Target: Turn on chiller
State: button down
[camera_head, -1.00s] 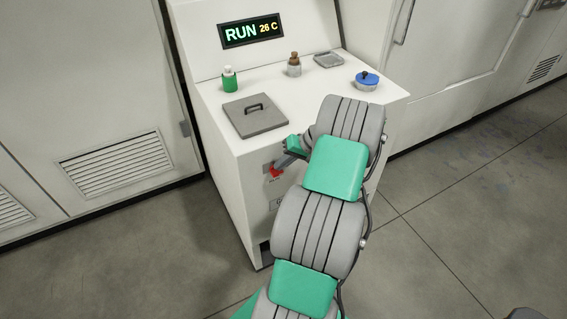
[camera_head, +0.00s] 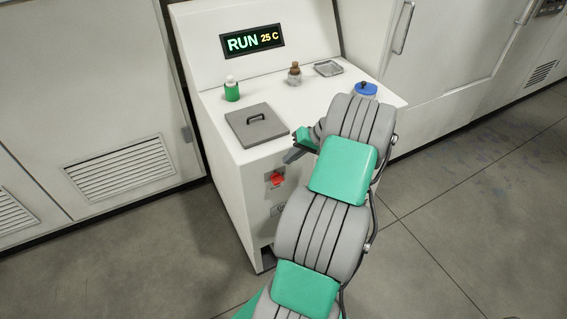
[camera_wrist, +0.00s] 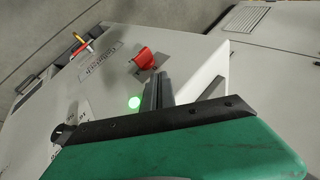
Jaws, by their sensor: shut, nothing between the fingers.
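The chiller is a white cabinet (camera_head: 230,176) with a sloped back panel. Its display (camera_head: 252,40) reads RUN 25 C. A red rotary switch (camera_head: 276,180) sits on a grey plate on the front face; it also shows in the wrist view (camera_wrist: 144,59). A green light (camera_wrist: 134,102) glows on the front face in the wrist view. My gripper (camera_head: 288,158) is shut and empty, above and in front of the switch, apart from it in the head view. In the wrist view the closed fingers (camera_wrist: 157,84) point toward the switch.
On the cabinet top are a grey lid with handle (camera_head: 257,125), a green bottle (camera_head: 232,90), a brown-capped bottle (camera_head: 294,75), a metal tray (camera_head: 328,68) and a blue-lidded pot (camera_head: 366,90), partly behind my arm. Floor at left is clear.

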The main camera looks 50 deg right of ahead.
jog(key=s+d+r, duration=0.3)
jog(key=s+d, duration=0.1)
jog(key=shift+s+d, duration=0.2)
jog(key=shift+d, duration=0.1)
